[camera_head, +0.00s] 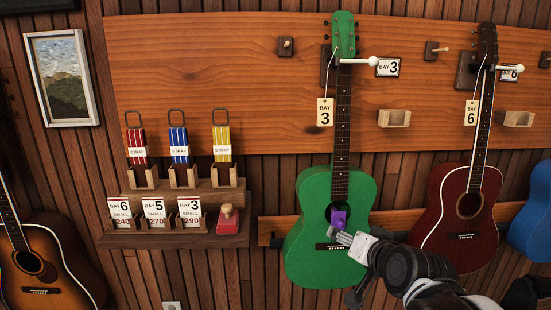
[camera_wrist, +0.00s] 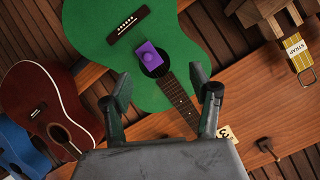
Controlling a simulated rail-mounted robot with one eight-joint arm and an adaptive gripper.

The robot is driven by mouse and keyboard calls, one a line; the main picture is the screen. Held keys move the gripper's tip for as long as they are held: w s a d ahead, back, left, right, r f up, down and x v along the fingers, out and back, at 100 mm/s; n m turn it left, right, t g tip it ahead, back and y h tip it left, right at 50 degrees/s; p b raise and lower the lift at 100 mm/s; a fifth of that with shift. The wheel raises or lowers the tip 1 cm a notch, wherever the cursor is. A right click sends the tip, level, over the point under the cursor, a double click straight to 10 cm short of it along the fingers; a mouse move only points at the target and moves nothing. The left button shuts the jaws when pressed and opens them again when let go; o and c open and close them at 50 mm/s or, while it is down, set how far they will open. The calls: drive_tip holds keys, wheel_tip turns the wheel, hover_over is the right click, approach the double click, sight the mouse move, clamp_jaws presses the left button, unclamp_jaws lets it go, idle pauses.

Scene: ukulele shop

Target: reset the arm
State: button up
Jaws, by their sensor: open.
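My gripper (camera_head: 346,238) is in front of the lower body of a green ukulele (camera_head: 312,232) that hangs on the wall at bay 3. In the wrist view my gripper (camera_wrist: 164,90) has its two fingers spread apart with nothing between them. A purple block (camera_head: 338,219) sits at the green ukulele's sound hole. It also shows in the wrist view (camera_wrist: 150,56), beyond the fingertips and apart from them. The green ukulele fills the upper middle of the wrist view (camera_wrist: 185,50). My arm reaches in from the lower right of the head view.
A dark red ukulele (camera_head: 455,215) and a blue one (camera_head: 538,210) hang to the right, close to my arm. A sunburst guitar (camera_head: 50,260) stands far left.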

drive_tip(key=s+d+r+n+g+h+p, duration=0.1)
drive_tip(key=s+r+n+g+p, duration=0.1)
drive_tip(key=s, duration=0.7)
drive_tip(key=s+d+r+n+g+h+p, duration=0.1)
drive_tip(key=s+r+n+g+p, duration=0.1)
drive_tip(key=s, duration=0.7)
drive_tip(key=shift+d+g+p, duration=0.35)
drive_tip(key=shift+g+p, duration=0.45)
drive_tip(key=shift+p, duration=0.25)
